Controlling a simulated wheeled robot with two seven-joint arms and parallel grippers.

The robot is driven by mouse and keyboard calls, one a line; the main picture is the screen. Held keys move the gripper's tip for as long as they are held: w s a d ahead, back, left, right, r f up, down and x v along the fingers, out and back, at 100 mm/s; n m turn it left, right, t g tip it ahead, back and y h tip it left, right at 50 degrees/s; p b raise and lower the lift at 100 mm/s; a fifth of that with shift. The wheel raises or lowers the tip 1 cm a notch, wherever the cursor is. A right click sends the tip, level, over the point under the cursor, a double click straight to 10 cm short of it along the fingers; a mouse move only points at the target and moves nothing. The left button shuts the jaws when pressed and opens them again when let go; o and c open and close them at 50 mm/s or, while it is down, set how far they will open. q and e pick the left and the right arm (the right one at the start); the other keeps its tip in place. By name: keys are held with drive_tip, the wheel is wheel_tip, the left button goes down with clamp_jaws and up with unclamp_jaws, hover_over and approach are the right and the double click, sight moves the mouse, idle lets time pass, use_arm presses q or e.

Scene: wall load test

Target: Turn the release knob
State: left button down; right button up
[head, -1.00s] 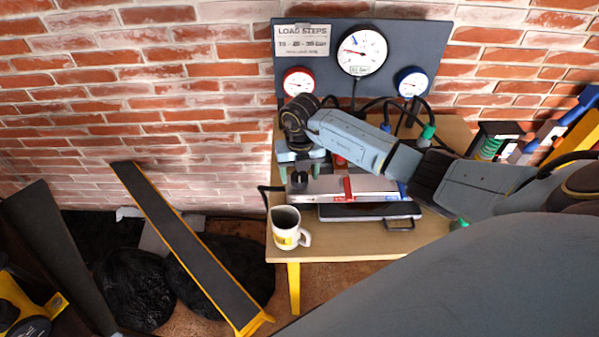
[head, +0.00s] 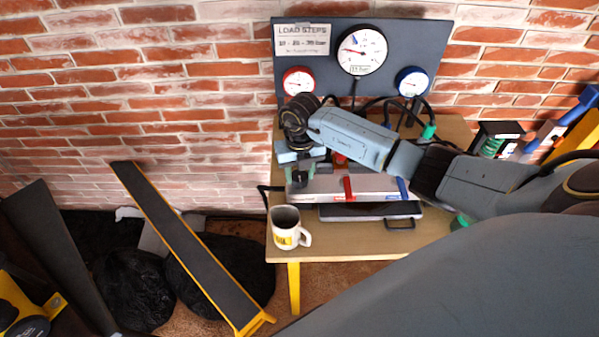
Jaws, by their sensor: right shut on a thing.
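The pump unit (head: 328,186) is a grey block on the wooden table, with a red lever (head: 348,187) and a blue lever (head: 402,188) on its front. A small dark release knob (head: 299,180) sits at its left end. My right gripper (head: 301,176) points down over that end, its greenish fingers shut on the knob. The fingers and wrist hide part of the knob, so its turn angle cannot be read. My left gripper is not in view.
A white mug (head: 286,232) stands at the table's (head: 350,242) front left corner. A gauge panel (head: 420,45) with dials and black hoses stands behind. A dark tray with a handle (head: 400,224) lies in front of the unit. Black bags (head: 135,285) lie on the floor at left.

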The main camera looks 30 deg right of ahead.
drive_tip(key=n+b, duration=0.1)
drive_tip(key=n, duration=0.3)
drive_tip(key=shift+b, duration=0.3)
drive_tip(key=n+b, duration=0.1)
drive_tip(key=n, duration=0.2)
drive_tip(key=shift+n+b, duration=0.35)
drive_tip(key=shift+n, duration=0.05)
drive_tip(key=n+b, duration=0.2)
drive_tip(key=n, duration=0.1)
drive_tip(key=shift+n, duration=0.3)
drive_tip(key=n+b, duration=0.2)
drive_tip(key=n, duration=0.2)
drive_tip(key=shift+n, duration=0.7)
drive_tip(key=shift+b, duration=0.3)
